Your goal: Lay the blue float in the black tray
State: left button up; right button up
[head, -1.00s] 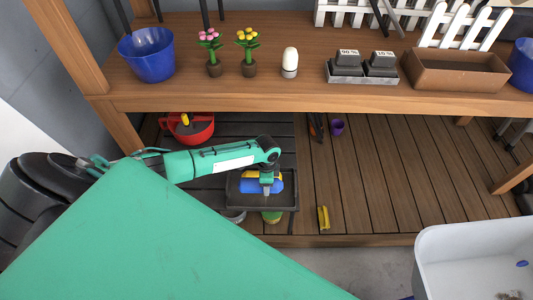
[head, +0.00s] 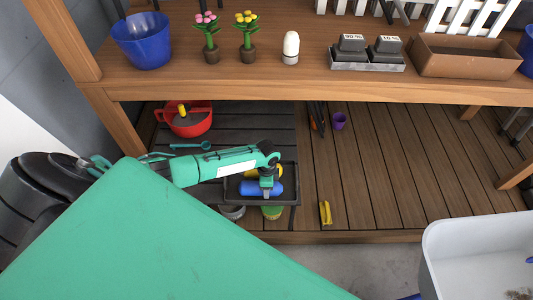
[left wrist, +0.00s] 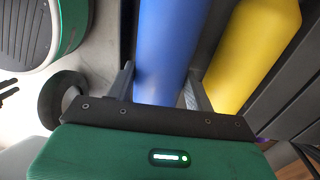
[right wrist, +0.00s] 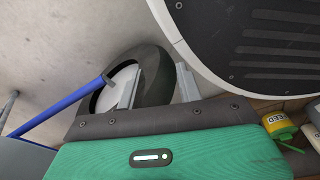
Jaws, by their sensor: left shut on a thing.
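The blue float (head: 268,188) is held in my left gripper (head: 267,181), whose fingers close on its sides. It lies over the near part of the black tray (head: 230,192), within its outline; I cannot tell whether it touches the tray floor. A yellow float (head: 250,171) is in the tray behind it, partly hidden by my arm. In the left wrist view the blue float (left wrist: 168,50) runs between the fingers, and the yellow float (left wrist: 250,50) is beside it on the right. My right gripper (right wrist: 155,85) is open and empty.
The tray stands on dark slats under a wooden shelf (head: 330,92). A red pot (head: 190,128) and a turquoise spoon (head: 190,146) are behind my arm. A green tin (head: 272,212) stands near the tray's front. A white tub (head: 440,245) is at lower right.

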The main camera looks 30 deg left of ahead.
pick_arm(q)
jog(key=shift+f, duration=0.2)
pick_arm(e)
jog(key=shift+w+a+r, duration=0.1)
jog(key=shift+w+r, duration=0.05)
jog(key=shift+w, duration=0.1)
pick_arm(q)
jog(key=o, duration=1.1)
jog(key=r, duration=0.9)
jog(key=w+r+p, duration=0.1)
jog(key=r, duration=0.3)
jog(key=shift+a+r, duration=0.3)
jog(key=shift+r, duration=0.1)
pick_arm(e)
jog(key=s+f, duration=0.1)
jog(key=s+d, duration=0.1)
jog(key=shift+s+f, duration=0.3)
jog(key=shift+f, duration=0.05)
